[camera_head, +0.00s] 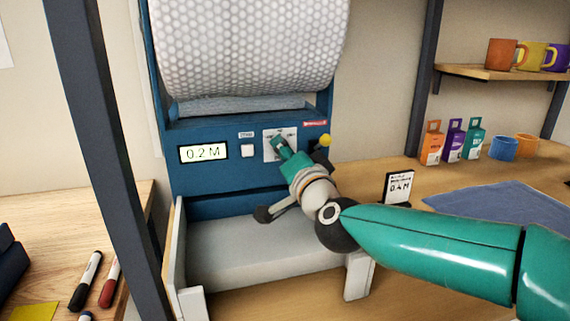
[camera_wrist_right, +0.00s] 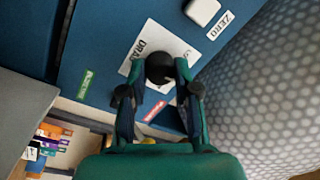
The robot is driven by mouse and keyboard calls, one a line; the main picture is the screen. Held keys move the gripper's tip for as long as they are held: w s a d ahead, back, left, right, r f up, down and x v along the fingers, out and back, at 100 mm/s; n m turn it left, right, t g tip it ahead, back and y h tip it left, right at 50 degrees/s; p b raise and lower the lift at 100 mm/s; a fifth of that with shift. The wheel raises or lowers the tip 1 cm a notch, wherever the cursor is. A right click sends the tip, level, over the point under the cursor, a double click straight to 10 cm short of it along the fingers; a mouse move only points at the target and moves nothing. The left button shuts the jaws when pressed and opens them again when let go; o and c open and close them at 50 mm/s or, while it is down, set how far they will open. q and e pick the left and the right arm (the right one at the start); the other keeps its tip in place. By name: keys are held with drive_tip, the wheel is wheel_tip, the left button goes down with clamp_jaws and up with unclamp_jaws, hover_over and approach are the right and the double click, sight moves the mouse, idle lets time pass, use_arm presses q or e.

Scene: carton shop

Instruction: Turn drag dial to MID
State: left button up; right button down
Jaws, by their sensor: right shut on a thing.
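The drag dial (camera_wrist_right: 160,68) is a black round knob on the blue machine front, seen in the right wrist view. It sits on a white plate whose lettering starts "DRA"; the rest is covered. My right gripper (camera_wrist_right: 160,72) has its two green fingers closed on either side of the knob. In the head view my right gripper (camera_head: 279,142) reaches the white plate (camera_head: 270,153) and hides the knob. I cannot read which mark the dial points to. My left gripper is not in view.
The blue machine carries a bubble-wrap roll (camera_head: 250,45), a display (camera_head: 203,153) reading 0.2 M, a white button (camera_head: 247,151) and a yellow knob (camera_head: 324,141). A 0.4 M card (camera_head: 399,188) stands on the right. A dark post (camera_head: 100,130) rises left of the machine.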

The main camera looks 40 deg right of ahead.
drive_tip(key=shift+f+m+b, duration=0.15)
drive_tip(key=shift+m+b, duration=0.3)
drive_tip(key=shift+m, duration=0.45)
drive_tip(key=c, duration=0.8)
unclamp_jaws()
drive_tip(key=shift+c, duration=0.2)
drive_tip(key=shift+s, duration=0.1)
drive_tip(key=v, duration=1.2)
